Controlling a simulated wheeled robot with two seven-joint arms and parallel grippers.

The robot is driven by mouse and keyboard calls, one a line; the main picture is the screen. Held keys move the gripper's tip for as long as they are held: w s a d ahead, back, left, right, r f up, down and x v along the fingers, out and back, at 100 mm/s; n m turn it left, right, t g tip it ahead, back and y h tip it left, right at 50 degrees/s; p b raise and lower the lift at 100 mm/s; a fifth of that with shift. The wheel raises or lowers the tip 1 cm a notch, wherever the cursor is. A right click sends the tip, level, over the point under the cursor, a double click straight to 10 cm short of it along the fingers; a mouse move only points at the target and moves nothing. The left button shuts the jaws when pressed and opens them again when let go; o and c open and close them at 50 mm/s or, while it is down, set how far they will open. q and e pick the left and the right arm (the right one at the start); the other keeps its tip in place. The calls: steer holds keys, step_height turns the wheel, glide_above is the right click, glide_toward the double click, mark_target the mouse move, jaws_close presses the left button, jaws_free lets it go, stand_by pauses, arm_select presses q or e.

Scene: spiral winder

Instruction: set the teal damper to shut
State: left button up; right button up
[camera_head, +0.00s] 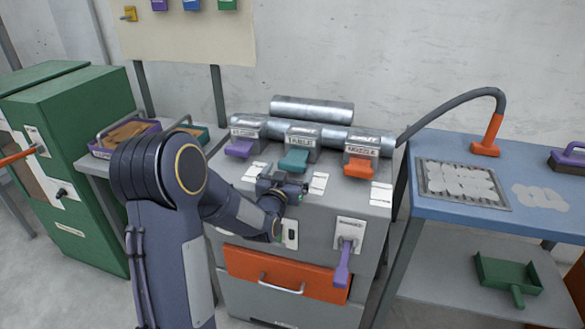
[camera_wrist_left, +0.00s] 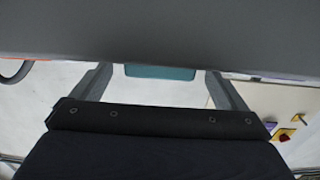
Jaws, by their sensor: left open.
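The teal damper (camera_head: 294,160) is the middle of three dampers on top of the grey machine, with a label reading TABLE behind its handle. Its teal handle sticks out toward me. My left gripper (camera_head: 284,182) is just in front of and below this handle, with its jaws open. In the left wrist view the teal handle (camera_wrist_left: 160,72) shows between the two spread fingers, under a large grey surface; no finger is seen touching it. The damper's body is hidden in that view. My right gripper is not in view.
A purple damper (camera_head: 240,148) stands to the left and an orange damper (camera_head: 359,167) to the right, both close by. A purple lever (camera_head: 344,262) and an orange drawer (camera_head: 290,275) are on the machine's front. A blue table (camera_head: 440,150) stands to the right.

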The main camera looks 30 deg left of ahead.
mark_target(290, 167)
arm_select(q)
steer(key=shift+x, duration=0.8)
steer(key=c, duration=1.4)
steer(key=shift+b+x, duration=0.85)
steer(key=shift+x, duration=0.35)
steer(key=shift+w, duration=0.25)
steer(key=shift+a+r, duration=0.1)
steer(key=shift+r, duration=0.1)
